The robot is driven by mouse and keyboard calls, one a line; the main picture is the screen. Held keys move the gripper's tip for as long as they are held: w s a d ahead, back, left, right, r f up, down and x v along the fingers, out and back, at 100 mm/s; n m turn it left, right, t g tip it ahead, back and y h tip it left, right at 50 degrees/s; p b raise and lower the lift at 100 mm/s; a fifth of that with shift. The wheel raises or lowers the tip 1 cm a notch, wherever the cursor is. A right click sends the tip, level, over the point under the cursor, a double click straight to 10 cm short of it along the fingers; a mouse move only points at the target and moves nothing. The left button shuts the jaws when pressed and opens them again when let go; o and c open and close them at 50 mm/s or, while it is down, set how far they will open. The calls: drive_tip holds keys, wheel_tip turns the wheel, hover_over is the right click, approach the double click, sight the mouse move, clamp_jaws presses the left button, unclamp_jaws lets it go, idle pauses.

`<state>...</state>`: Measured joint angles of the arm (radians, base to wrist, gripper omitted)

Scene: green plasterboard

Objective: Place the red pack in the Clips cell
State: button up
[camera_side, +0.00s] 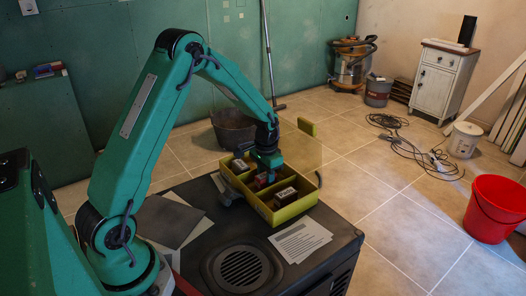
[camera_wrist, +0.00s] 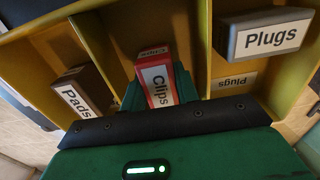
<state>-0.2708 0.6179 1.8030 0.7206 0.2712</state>
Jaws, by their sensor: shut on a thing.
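The red pack (camera_wrist: 152,68) has a white "Clips" label and sits between the green jaws of my gripper (camera_wrist: 158,90) in the wrist view. My gripper is shut on it. The pack is over or inside the middle cell of the yellow tray (camera_wrist: 200,45), between two dividers. I cannot tell if it touches the cell floor. In the side view the red pack (camera_side: 261,184) shows partly below my gripper (camera_side: 268,168), low at the tray (camera_side: 254,202). The middle cell's own label is not visible.
A brown "Pads" pack (camera_wrist: 82,90) is in the left cell. A dark "Plugs" pack (camera_wrist: 262,33) is at the right cell, above a wall label reading "Plugs" (camera_wrist: 234,82). Papers (camera_side: 300,240) lie beside the tray on the black case (camera_side: 205,250).

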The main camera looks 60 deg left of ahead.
drive_tip(key=shift+f, duration=0.15)
drive_tip(key=o, duration=1)
wheel_tip(320, 180, up, 12)
drive_tip(key=shift+r, duration=0.2)
idle(0.5)
